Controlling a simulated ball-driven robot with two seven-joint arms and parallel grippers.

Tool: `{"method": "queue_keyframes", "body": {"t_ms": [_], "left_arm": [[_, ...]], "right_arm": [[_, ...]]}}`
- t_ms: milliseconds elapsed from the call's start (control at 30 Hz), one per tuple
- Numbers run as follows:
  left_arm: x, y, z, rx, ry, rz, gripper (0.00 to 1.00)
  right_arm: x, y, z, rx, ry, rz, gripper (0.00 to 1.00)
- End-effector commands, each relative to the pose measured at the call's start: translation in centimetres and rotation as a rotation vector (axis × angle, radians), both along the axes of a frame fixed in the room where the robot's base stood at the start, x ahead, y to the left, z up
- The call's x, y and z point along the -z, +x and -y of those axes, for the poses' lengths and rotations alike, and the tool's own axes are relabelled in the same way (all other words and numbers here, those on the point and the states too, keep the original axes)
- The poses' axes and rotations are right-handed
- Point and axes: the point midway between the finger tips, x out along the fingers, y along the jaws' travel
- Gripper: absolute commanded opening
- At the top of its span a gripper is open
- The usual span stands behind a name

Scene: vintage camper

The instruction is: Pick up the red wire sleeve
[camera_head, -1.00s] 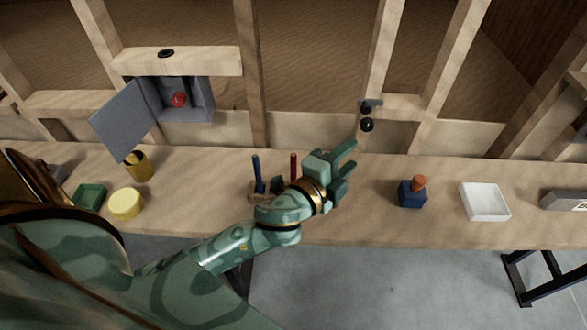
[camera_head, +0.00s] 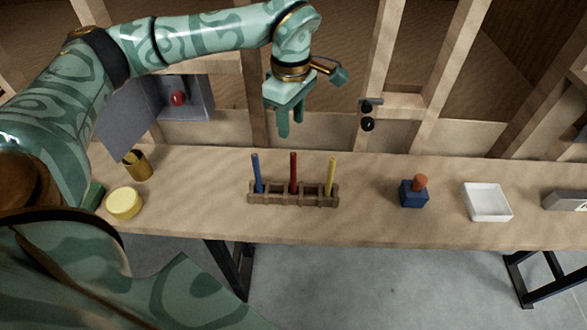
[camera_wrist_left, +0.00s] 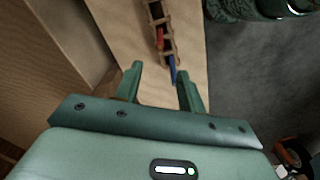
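The red wire sleeve (camera_head: 293,173) stands upright in the middle of a wooden rack (camera_head: 312,199) on the bench. A blue sleeve (camera_head: 257,174) stands to its left and a yellow sleeve (camera_head: 331,177) to its right. My left gripper (camera_head: 291,122) hangs fingers down above and behind the rack in the head view, open, empty and apart from the sleeves. In the left wrist view, the left gripper's fingers (camera_wrist_left: 161,88) are spread. The red sleeve (camera_wrist_left: 160,38) and blue sleeve (camera_wrist_left: 173,70) show beyond them. My right gripper is not in view.
A blue block with an orange knob (camera_head: 413,193) and a white tray (camera_head: 487,202) stand to the right. A yellow round tub (camera_head: 124,203) and a gold cup (camera_head: 138,166) stand at the left. An open grey box (camera_head: 203,98) is on the wall.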

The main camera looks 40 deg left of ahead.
Motion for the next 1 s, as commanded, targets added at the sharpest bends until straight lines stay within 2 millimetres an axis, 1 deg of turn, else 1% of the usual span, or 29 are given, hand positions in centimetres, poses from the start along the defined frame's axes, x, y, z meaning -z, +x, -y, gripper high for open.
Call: {"method": "queue_keyframes", "body": {"t_ms": [33, 100, 200, 300, 400, 567, 667, 800, 833, 900, 1000], "left_arm": [[1.9, -0.1, 0.0, 0.001, -0.001, -0.009, 0.4], [3.8, -0.1, 0.1, 0.002, -0.001, -0.009, 0.4], [6.2, -0.1, 0.1, 0.002, -0.003, -0.009, 0.4], [8.0, 0.0, 0.2, 0.002, -0.004, -0.006, 0.4], [9.0, 0.0, 0.2, 0.003, -0.005, -0.003, 0.4], [9.8, 0.0, 0.3, 0.003, -0.004, -0.003, 0.4], [11.2, 0.0, 0.4, 0.002, -0.005, -0.005, 0.4], [13.7, 0.0, 0.5, 0.002, -0.005, -0.006, 0.4], [14.1, 0.0, 0.5, 0.002, -0.005, -0.006, 0.4], [14.6, 0.1, 0.5, 0.002, -0.005, -0.004, 0.4], [14.5, 0.1, 0.5, 0.002, -0.005, -0.001, 0.4]], "right_arm": [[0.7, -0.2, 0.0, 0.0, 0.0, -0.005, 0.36], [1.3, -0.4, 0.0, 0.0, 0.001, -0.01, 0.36], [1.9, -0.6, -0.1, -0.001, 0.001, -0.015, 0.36], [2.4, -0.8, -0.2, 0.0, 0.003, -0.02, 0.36], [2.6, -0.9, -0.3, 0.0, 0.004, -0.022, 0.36], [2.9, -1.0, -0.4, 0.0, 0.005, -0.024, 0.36], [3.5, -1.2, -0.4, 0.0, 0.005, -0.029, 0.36], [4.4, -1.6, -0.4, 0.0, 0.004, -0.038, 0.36], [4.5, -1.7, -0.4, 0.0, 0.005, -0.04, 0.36], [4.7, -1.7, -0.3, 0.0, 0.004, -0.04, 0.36], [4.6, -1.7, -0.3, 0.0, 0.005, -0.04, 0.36]]}}
